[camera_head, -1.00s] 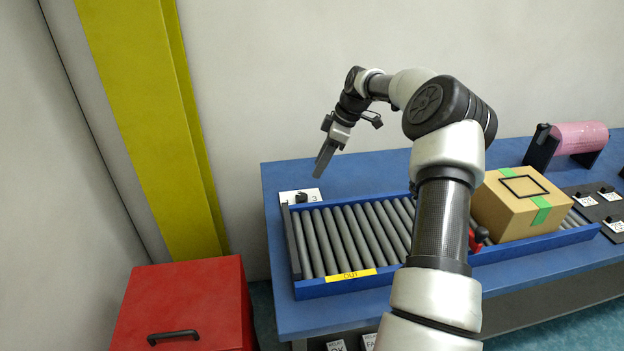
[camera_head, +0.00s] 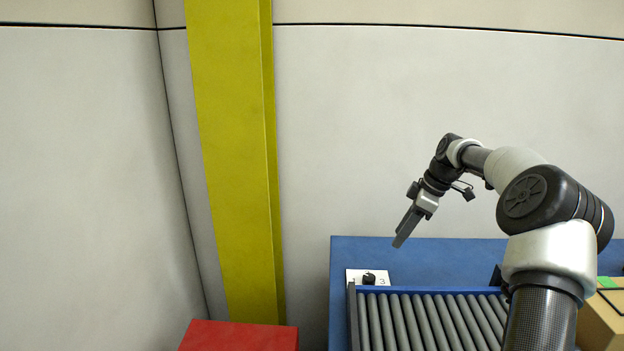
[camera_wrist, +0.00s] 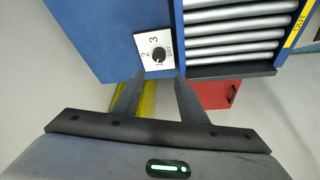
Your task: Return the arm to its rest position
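My arm reaches over the blue table, bent at the elbow, with my gripper (camera_head: 399,241) pointing down and to the left. In the head view it appears above and a little right of a white plate (camera_head: 355,274) with a black knob (camera_head: 370,278). In the wrist view my gripper (camera_wrist: 160,80) has its two fingers apart with nothing between them. The plate (camera_wrist: 145,45), marked with numbers, and its knob (camera_wrist: 158,53) lie beyond the fingertips there, apart from them.
A roller conveyor (camera_head: 430,322) runs along the blue table (camera_head: 440,262). A cardboard box (camera_head: 606,318) stands on its right, partly cut off. A red cabinet (camera_head: 238,338) is at the lower left, below a yellow post (camera_head: 235,150). The space above the table's left end is free.

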